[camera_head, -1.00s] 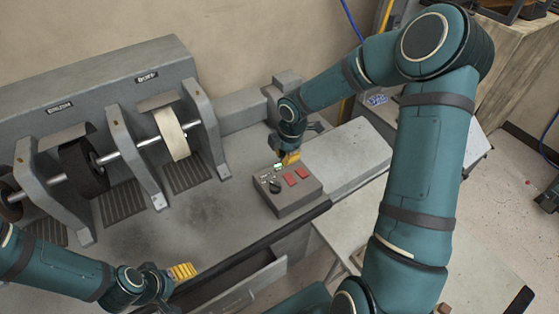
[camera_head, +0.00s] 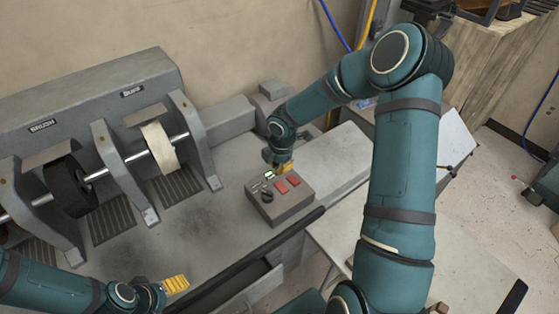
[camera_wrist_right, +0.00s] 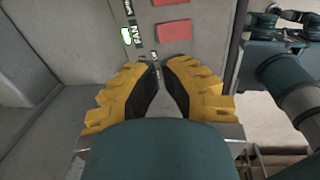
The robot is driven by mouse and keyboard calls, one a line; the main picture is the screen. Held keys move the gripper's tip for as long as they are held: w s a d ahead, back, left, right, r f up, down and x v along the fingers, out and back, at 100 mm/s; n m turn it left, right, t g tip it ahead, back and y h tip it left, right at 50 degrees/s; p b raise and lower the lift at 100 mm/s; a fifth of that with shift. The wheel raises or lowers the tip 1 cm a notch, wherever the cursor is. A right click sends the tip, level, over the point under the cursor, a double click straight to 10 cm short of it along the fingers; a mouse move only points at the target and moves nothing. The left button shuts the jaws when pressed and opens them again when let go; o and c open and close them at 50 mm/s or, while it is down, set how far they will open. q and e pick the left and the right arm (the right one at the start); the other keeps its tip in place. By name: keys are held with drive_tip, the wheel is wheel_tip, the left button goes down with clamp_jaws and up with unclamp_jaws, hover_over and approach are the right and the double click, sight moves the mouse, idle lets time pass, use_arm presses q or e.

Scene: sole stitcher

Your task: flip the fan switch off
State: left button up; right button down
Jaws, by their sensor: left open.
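The grey control box (camera_head: 289,208) sits on the machine's bench, with red buttons, a dark knob and small labelled switches on its sloped top. The fan label (camera_wrist_right: 135,34) shows in the right wrist view, with a small lit white-green switch (camera_wrist_right: 126,37) beside it. My right gripper (camera_head: 284,168) hangs over the box's back edge. Its yellow fingers show in the right wrist view (camera_wrist_right: 162,66), close together with a narrow gap, just below the labels; contact cannot be told. The gap appears empty. My left gripper (camera_head: 176,284) is open and empty over the front of the bench at left.
Buffing wheels (camera_head: 159,148) on a shaft stand between grey brackets at the back left. A partly open drawer (camera_head: 250,290) juts out below the bench's front edge. A pale table (camera_head: 460,265) stands at right. The bench between the wheels and the box is clear.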

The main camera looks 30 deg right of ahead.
sight(277, 184)
use_arm(q)
drive_tip(key=shift+f+b, duration=0.3)
drive_tip(key=shift+f, duration=0.1)
use_arm(e)
drive_tip(key=f, duration=0.5)
drive_tip(key=w+f, duration=0.1)
drive_tip(key=f, duration=0.2)
drive_tip(key=shift+f, duration=0.2)
use_arm(q)
drive_tip(key=shift+f+b, duration=0.45)
drive_tip(key=shift+f, duration=0.05)
use_arm(e)
drive_tip(key=shift+w+a+f, duration=0.1)
drive_tip(key=shift+f, duration=0.4)
use_arm(q)
drive_tip(key=shift+r, duration=0.3)
drive_tip(key=shift+r+p, duration=0.1)
drive_tip(key=shift+p, duration=0.3)
use_arm(e)
drive_tip(key=shift+r, duration=0.1)
use_arm(q)
drive_tip(key=shift+r+p, duration=0.45)
use_arm(e)
drive_tip(key=shift+r, duration=0.7)
